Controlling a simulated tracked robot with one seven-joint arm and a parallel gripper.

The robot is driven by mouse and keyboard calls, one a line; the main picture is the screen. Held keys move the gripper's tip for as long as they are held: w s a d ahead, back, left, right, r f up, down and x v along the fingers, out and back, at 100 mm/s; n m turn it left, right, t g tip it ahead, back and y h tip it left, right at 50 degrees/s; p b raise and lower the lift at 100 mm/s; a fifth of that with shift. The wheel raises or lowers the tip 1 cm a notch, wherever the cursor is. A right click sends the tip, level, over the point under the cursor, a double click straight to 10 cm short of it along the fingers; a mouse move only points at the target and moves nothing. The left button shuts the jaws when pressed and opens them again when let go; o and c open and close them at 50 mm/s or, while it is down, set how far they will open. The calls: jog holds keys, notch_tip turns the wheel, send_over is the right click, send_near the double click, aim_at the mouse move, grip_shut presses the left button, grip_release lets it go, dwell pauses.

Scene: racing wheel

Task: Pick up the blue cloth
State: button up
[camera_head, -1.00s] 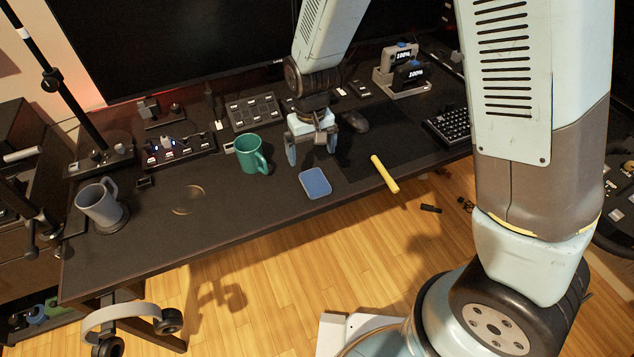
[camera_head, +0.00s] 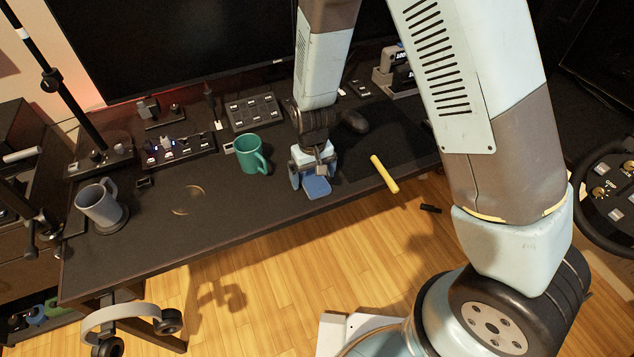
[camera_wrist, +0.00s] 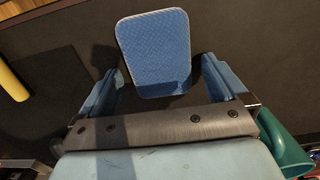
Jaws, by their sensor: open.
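The blue cloth (camera_head: 316,187) is a small, flat, rounded rectangle with a pale edge, lying on the dark desk near its front edge. In the wrist view the cloth (camera_wrist: 155,45) lies ahead of and partly between the two fingers. My gripper (camera_head: 313,180) is low over the desk at the cloth, and in the head view it hides the cloth's back part. In the wrist view my gripper (camera_wrist: 160,88) is open and empty, with one finger on each side of the cloth's near end. I cannot tell how far the fingertips are above the desk.
A green mug (camera_head: 250,154) stands just left of my gripper. A yellow stick (camera_head: 384,174) lies to the right on the desk edge. A grey mug (camera_head: 100,204) stands at the left. Button panels (camera_head: 254,111) and a mouse (camera_head: 354,121) lie behind. The desk (camera_head: 230,205) is bare front-left.

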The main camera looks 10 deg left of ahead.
aim_at(312, 175)
jog(key=shift+c, duration=0.3)
jog(key=c, duration=1.2)
jog(key=shift+o, duration=0.2)
jog(key=shift+r, duration=0.1)
jog(key=shift+r, duration=0.35)
notch_tip(312, 175, up, 2)
jog(key=shift+a+r, duration=0.1)
jog(key=s+r, duration=0.2)
jog(key=r, duration=0.1)
jog(key=s+d+r, duration=0.1)
jog(key=s+r, duration=0.2)
jog(key=shift+s+d+r, duration=0.15)
jog(key=shift+s+d, duration=0.05)
jog(key=s+d+r, duration=0.2)
jog(key=s+r, duration=0.1)
jog(key=s, duration=0.5)
jog(key=shift+r, duration=0.3)
jog(key=shift+s, duration=0.1)
